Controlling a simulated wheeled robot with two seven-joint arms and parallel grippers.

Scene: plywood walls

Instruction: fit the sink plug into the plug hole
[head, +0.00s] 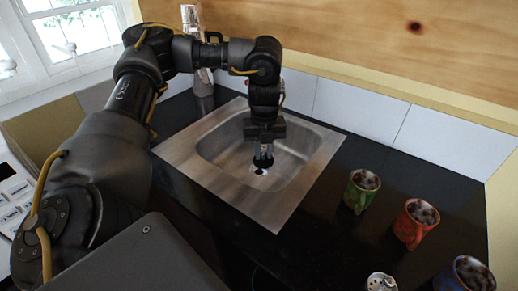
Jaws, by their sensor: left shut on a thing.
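The steel sink (318,163) is set into the dark counter, in the middle of the head view. My left gripper (263,158) points down inside the basin, right above the plug hole (260,171), which shows as a dark spot with a pale rim. The gripper is shut on the sink plug, but its fingers largely hide the plug, so I cannot tell its tilt or whether it touches the hole. My right gripper is out of the view.
A green mug (361,191), a red mug (415,223) and a blue mug (466,275) stand right of the sink. A metal-topped shaker (381,283) is at the front edge. A tall metallic object (193,50) stands behind my left arm.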

